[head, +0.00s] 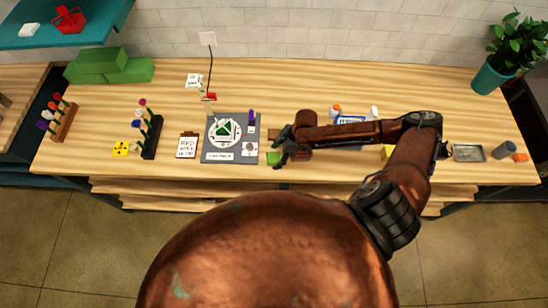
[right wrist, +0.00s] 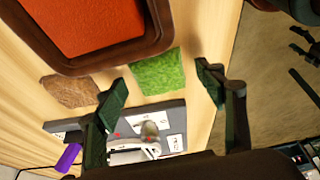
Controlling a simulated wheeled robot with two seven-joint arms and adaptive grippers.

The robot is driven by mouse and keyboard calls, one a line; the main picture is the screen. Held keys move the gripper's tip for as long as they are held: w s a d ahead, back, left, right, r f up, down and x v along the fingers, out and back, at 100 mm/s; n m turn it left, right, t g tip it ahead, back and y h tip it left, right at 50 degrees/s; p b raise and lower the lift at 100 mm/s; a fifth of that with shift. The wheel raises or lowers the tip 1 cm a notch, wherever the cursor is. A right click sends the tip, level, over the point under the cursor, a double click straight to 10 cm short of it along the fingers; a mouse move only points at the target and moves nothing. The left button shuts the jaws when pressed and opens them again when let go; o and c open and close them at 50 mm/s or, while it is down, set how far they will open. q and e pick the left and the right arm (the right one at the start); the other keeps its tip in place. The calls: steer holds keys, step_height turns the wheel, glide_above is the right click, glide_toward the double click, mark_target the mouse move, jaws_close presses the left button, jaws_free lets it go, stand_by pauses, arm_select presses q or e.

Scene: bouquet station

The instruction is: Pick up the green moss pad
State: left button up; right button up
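The green moss pad (head: 273,158) is a small flat square on the wooden table, just right of the grey mat. In the right wrist view the moss pad (right wrist: 158,72) lies between and beyond my fingertips, with bare wood around it. My right gripper (head: 280,148) is over the table beside the pad. In the right wrist view the right gripper (right wrist: 160,92) has its fingers wide apart with nothing between them. My left gripper is not in view.
A brown pad (right wrist: 70,90) lies beside the moss pad. A brown-rimmed container with orange inside (right wrist: 95,25) stands close by. The grey mat (head: 208,155) holds a plate.

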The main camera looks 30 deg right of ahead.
steer(key=c, duration=0.8)
steer(key=shift+o, duration=0.2)
